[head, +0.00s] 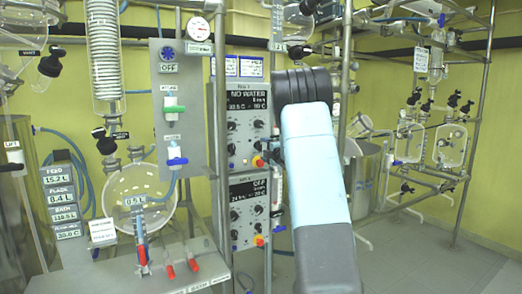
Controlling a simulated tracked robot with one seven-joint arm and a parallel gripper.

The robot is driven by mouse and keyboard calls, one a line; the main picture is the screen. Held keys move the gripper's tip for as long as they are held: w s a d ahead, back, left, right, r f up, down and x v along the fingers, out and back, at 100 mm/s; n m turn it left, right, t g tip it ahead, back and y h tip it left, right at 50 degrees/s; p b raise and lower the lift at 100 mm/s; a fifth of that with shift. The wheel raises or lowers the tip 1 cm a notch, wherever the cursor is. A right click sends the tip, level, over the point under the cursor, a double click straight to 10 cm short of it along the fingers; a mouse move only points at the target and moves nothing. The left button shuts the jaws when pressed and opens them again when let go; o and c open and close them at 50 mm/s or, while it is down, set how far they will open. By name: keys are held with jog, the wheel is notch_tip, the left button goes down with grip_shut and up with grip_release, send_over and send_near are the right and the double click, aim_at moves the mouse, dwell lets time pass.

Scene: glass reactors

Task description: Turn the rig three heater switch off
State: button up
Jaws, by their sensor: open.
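Two control boxes are stacked left of my arm. The small rig labels above the displays are too blurred to read surely. My gripper (271,150) shows only as a dark part at the upper box's right edge, near its switch. It is open; the arm hides most of it. Contact with the switch cannot be told.
A grey panel (185,110) with a blue knob, an "OFF" sign and valves stands left of the boxes. A round glass vessel (135,190) and a coiled condenser (103,50) are farther left. Metal posts frame the boxes. Floor (420,250) is clear at right.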

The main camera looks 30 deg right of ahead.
jog(key=s, duration=0.9)
jog(key=shift+d, duration=0.15)
